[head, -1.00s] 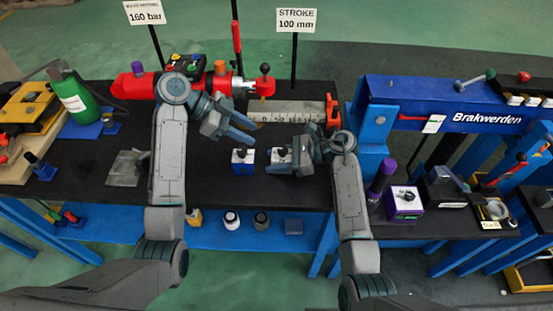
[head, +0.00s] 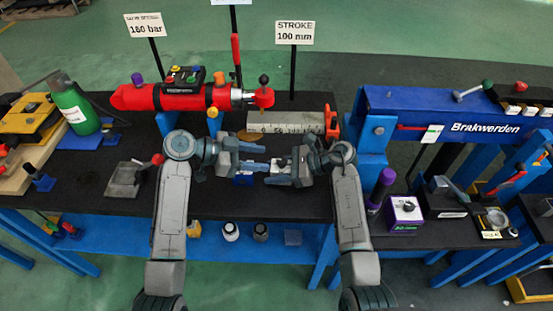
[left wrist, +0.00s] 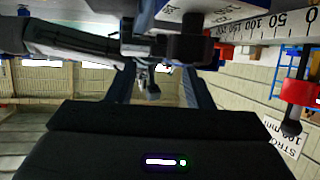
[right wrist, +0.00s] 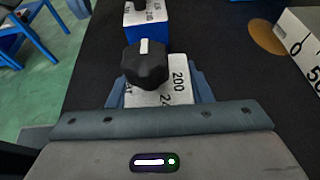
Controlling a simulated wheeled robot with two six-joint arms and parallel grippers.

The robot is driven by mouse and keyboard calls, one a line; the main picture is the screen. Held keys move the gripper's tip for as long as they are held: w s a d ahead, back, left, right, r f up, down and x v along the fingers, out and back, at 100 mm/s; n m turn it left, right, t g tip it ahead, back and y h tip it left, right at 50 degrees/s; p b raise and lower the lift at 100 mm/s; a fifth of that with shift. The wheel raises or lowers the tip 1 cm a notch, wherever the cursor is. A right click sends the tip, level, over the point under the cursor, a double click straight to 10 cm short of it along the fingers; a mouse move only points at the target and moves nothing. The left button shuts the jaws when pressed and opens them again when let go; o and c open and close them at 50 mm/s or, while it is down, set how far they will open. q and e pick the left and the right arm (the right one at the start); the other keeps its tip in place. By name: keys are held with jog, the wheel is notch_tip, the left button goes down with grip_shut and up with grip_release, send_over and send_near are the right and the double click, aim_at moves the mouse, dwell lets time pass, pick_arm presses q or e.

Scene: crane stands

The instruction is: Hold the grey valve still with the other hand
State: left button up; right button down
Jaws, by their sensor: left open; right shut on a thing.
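The grey valve, with its pale labelled top (right wrist: 172,97) and black knob, sits between my right gripper's fingers (right wrist: 155,88) in the right wrist view. In the head view the right gripper (head: 276,173) is shut on it from the right, and the fingers hide most of the valve. I cannot tell whether it touches the bench. My left gripper (head: 262,168) is open, just left of the right gripper, its fingers pointing right. The left wrist view shows its spread fingers (left wrist: 158,85) with nothing clearly held between them.
A blue valve (right wrist: 149,14) stands close by; the left gripper mostly covers it in the head view (head: 243,180). Behind lie a ruler block (head: 285,121) and a red cylinder (head: 190,97). A grey bracket with a red ball (head: 126,178) lies left on the black bench.

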aim_at(278, 160)
pick_arm(q)
jog(key=x, duration=0.5)
jog(key=shift+d+f, duration=0.2)
jog(key=shift+d, duration=0.1)
jog(key=c, duration=1)
jog(key=shift+w, duration=0.1)
jog(key=shift+w+m+g+y, duration=0.15)
jog(key=shift+w+m+g, duration=0.05)
jog(key=shift+m+g, duration=1.3)
jog(key=shift+w+m+g+y, duration=0.15)
jog(key=shift+m+g, duration=1.15)
jog(key=shift+g, duration=0.7)
jog(key=o, duration=1)
